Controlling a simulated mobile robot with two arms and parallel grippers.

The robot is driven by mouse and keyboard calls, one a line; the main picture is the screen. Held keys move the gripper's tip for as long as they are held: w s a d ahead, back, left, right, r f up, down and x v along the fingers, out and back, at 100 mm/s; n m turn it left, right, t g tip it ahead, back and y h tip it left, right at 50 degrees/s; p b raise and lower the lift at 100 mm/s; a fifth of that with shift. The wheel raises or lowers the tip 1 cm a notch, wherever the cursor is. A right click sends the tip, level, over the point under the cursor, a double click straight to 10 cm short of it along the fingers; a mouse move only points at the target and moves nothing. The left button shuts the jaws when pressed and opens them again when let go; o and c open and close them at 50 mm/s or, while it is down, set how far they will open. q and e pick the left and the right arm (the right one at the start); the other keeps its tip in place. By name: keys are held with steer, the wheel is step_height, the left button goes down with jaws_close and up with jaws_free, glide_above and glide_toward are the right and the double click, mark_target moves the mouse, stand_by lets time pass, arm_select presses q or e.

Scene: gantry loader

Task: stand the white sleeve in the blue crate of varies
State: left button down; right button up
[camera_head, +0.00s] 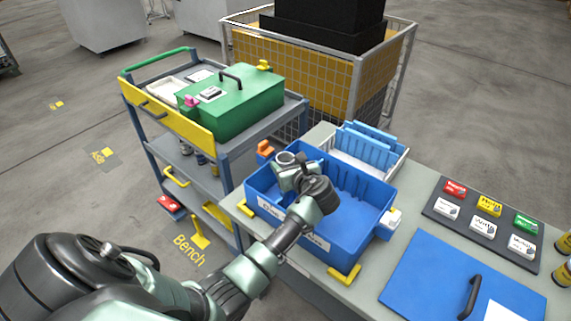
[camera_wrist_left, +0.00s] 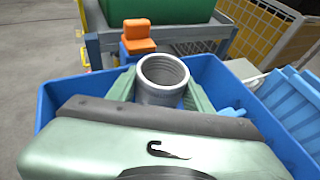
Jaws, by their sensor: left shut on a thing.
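The white sleeve (camera_head: 286,159), a pale grey-white ring-mouthed tube, is in my left gripper (camera_head: 293,168). It also shows in the left wrist view (camera_wrist_left: 162,92), its threaded round opening facing up, between the two pale green fingers. The blue crate (camera_head: 362,218) stands on the bench, its front label partly hidden by my arm. The gripper and sleeve are over the crate's left back part. In the left wrist view the crate's wall (camera_wrist_left: 48,101) runs around them. The sleeve's lower end is hidden, so I cannot tell whether it touches the crate's floor. My right gripper is not in view.
A smaller crate with blue dividers (camera_head: 367,148) stands behind the blue crate. An orange block (camera_head: 265,148) is near its back left corner. A trolley with a green box (camera_head: 235,103) stands left. A tray of small boxes (camera_head: 484,221) and a blue panel (camera_head: 440,278) lie right.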

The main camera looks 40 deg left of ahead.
arm_select(q)
steer(key=shift+f, duration=0.15)
steer(key=shift+f, duration=0.35)
steer(key=c, duration=0.9)
jaws_free()
steer(key=shift+r, duration=0.2)
steer(key=v, duration=0.6)
steer(key=b+v, duration=0.1)
steer(key=v, duration=0.5)
steer(key=shift+r, duration=0.3)
